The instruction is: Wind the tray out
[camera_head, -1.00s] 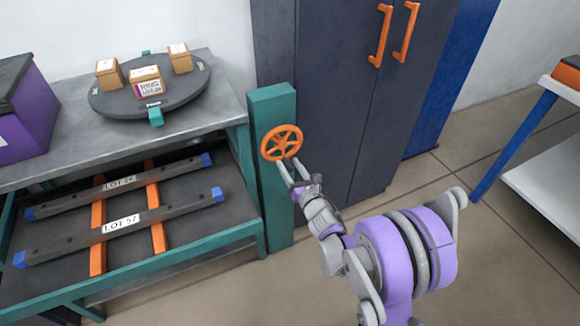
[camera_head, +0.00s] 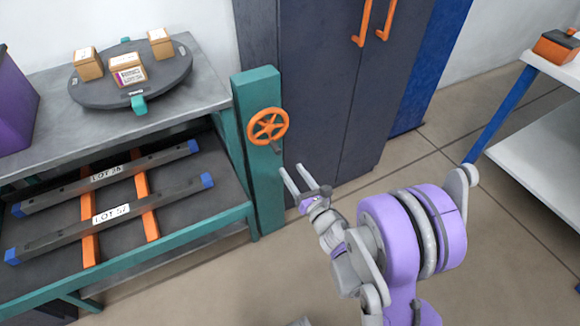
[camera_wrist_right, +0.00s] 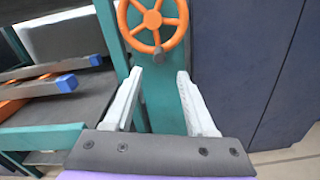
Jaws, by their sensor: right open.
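An orange handwheel (camera_head: 268,126) with spokes is mounted on a teal post (camera_head: 262,190) at the right end of the bench. A dark crank knob (camera_head: 276,147) sticks out near its lower rim. The dark tray (camera_head: 190,180) under the bench top carries two long bars marked with LOT labels. My right gripper (camera_head: 290,175) is open and empty, below and to the right of the wheel and apart from it. In the right wrist view the wheel (camera_wrist_right: 155,22) and its knob (camera_wrist_right: 158,57) lie ahead of the open fingers (camera_wrist_right: 158,85). My left gripper is not in view.
A round dark turntable (camera_head: 150,88) with three small boxes stands on the grey bench top (camera_head: 50,110). A purple bin (camera_head: 15,105) sits at the left. A dark cabinet (camera_head: 320,90) with orange handles stands behind the post. A white table (camera_head: 550,130) is at the right.

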